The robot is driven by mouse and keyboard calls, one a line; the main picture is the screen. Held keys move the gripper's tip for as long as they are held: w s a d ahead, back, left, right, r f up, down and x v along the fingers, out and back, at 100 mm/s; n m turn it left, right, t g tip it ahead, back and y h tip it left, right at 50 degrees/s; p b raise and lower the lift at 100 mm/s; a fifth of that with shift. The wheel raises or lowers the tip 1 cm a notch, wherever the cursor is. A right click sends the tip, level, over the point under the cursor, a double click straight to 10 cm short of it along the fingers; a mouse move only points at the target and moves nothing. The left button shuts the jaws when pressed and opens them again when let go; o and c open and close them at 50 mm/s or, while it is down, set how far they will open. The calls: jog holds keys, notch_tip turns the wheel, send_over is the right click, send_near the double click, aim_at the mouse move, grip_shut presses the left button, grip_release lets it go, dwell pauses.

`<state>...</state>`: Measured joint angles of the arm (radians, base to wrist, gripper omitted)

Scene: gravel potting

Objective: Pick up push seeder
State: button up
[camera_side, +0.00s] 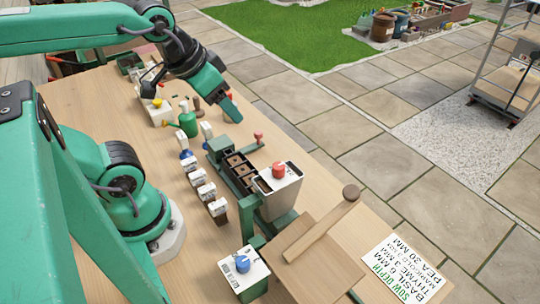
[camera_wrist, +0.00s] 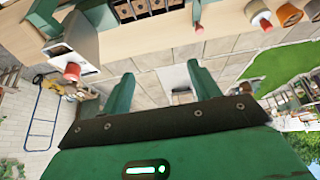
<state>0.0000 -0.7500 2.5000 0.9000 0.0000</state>
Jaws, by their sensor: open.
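My gripper (camera_side: 232,110) is open and empty, raised near the table's far-right edge in the side view. In the wrist view its two green fingers (camera_wrist: 162,84) are spread apart with nothing between them. I cannot tell for sure which item is the push seeder. A small red-knobbed piece (camera_side: 258,138) stands beside the seed tray, nearer the camera than my gripper. A red-ended piece also shows in the wrist view (camera_wrist: 199,28), beyond the fingers. Other small tools with brown and red parts (camera_side: 197,103) stand near the gripper, partly hidden by it.
A dark cell tray (camera_side: 238,172), a white bin with a red knob (camera_side: 282,190) and a blue-knobbed box (camera_side: 241,263) stand nearer the camera. Several labelled packets (camera_side: 197,177) line the table, near a green watering can (camera_side: 187,123). A wooden board (camera_side: 305,250) lies at the front.

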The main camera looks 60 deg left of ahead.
jog(key=shift+w+a, duration=0.1)
jog(key=g, duration=0.6)
send_near(205, 125)
notch_tip(205, 125, down, 6)
jog(key=shift+f, duration=0.1)
jog(key=shift+a+f, duration=0.15)
jog(key=shift+f, duration=0.05)
jog(key=shift+f, duration=1.3)
jog(key=shift+f, duration=2.55)
